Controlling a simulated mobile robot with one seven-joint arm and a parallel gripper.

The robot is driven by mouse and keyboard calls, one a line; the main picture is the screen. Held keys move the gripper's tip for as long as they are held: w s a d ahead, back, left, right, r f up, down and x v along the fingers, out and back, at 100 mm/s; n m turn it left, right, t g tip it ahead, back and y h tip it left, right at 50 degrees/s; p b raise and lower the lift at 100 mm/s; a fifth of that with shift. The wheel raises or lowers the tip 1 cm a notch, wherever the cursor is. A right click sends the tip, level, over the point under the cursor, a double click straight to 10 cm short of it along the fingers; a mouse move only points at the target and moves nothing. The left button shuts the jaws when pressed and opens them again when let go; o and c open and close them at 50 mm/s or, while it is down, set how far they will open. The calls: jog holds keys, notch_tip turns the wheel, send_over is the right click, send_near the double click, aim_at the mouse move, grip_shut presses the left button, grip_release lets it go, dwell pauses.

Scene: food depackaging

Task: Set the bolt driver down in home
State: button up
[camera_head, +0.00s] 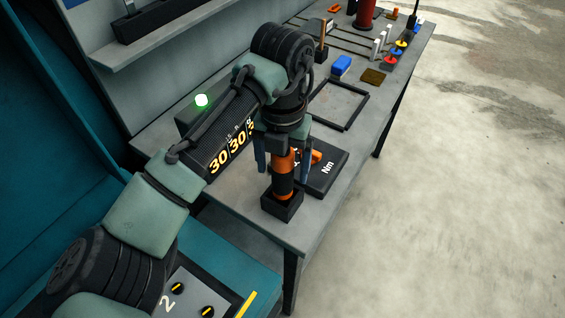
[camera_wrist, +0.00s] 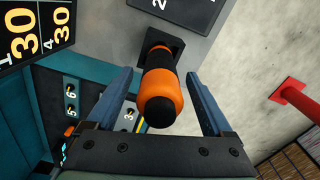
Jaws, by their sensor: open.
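The bolt driver (camera_head: 283,176), orange and black, stands upright with its lower end in a square black holder (camera_head: 281,206) near the front edge of the bench. In the wrist view the driver (camera_wrist: 158,96) lies between the two blue fingers, with a gap on both sides. The holder (camera_wrist: 176,42) shows beyond it. My gripper (camera_head: 283,170) is above and around the driver's upper part. It is open, and its fingers (camera_wrist: 160,95) do not touch the driver. The holder's inside is hidden by the driver.
A black "Nm" plate (camera_head: 326,178) with an orange part lies right beside the holder. A black display (camera_head: 226,140) reading 30 stands to the left. Farther back are an empty frame (camera_head: 341,104), a blue block (camera_head: 341,66) and small tools. The bench's right edge is close.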

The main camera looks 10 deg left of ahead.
notch_tip(320, 180, up, 13)
dwell(0.4)
dwell(0.4)
